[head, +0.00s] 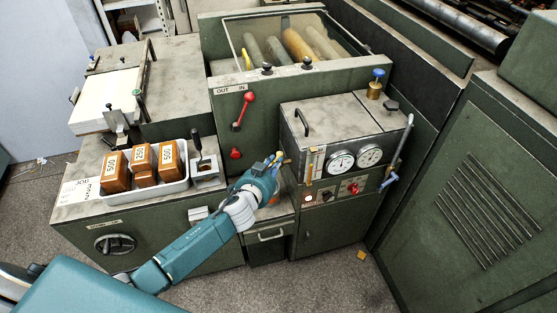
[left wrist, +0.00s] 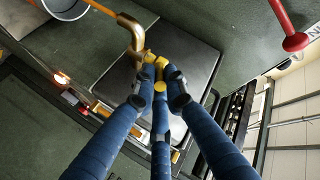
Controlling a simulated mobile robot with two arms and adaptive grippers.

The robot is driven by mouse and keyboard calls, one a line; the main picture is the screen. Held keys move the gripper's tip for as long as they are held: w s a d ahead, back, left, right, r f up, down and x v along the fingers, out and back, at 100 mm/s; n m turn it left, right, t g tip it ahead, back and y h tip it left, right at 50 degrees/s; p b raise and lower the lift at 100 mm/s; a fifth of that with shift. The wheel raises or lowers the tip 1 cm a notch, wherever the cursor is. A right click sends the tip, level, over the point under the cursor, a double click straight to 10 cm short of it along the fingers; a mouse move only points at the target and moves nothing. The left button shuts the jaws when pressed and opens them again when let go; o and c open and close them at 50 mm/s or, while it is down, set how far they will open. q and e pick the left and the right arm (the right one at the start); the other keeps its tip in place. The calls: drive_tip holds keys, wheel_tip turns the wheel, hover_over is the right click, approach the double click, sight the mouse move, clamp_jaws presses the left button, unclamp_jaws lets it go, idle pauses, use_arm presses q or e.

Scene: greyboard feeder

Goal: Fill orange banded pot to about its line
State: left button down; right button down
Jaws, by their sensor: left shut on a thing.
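My left gripper (head: 279,158) reaches to the left side of the gauge box. In the left wrist view its blue, yellow-tipped fingers (left wrist: 157,62) are closed together at the end of a bent brass tap lever (left wrist: 135,33), shut on it. The fingertips hide part of the lever. A bit of orange, seemingly the orange banded pot (head: 274,199), shows below the gripper, mostly hidden by it. A pale round rim, probably the pot's mouth (left wrist: 65,10), is cut off at the wrist view's top left. The line and fill level are not visible. My right gripper is not in view.
The gauge box (head: 330,125) carries two dials (head: 342,162) and knobs. A red lever (head: 243,110) stands left of it, also in the wrist view (left wrist: 294,41). A white tray (head: 174,188) of numbered orange-brown blocks is at left. A drawer (head: 270,236) is below my gripper.

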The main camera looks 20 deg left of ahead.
use_arm(q)
drive_tip(key=shift+w+a+r+m+g+h+p, duration=0.1)
drive_tip(key=shift+a+m+g+h+p, duration=0.25)
drive_tip(key=shift+m+h, duration=0.75)
drive_tip(key=shift+w+a+m+g+h+p, duration=0.15)
drive_tip(key=shift+a+m+h+p, duration=0.4)
drive_tip(key=shift+m+h, duration=0.55)
drive_tip(key=c, duration=1.8)
unclamp_jaws()
drive_tip(key=v, duration=1.2)
drive_tip(key=shift+a, duration=0.25)
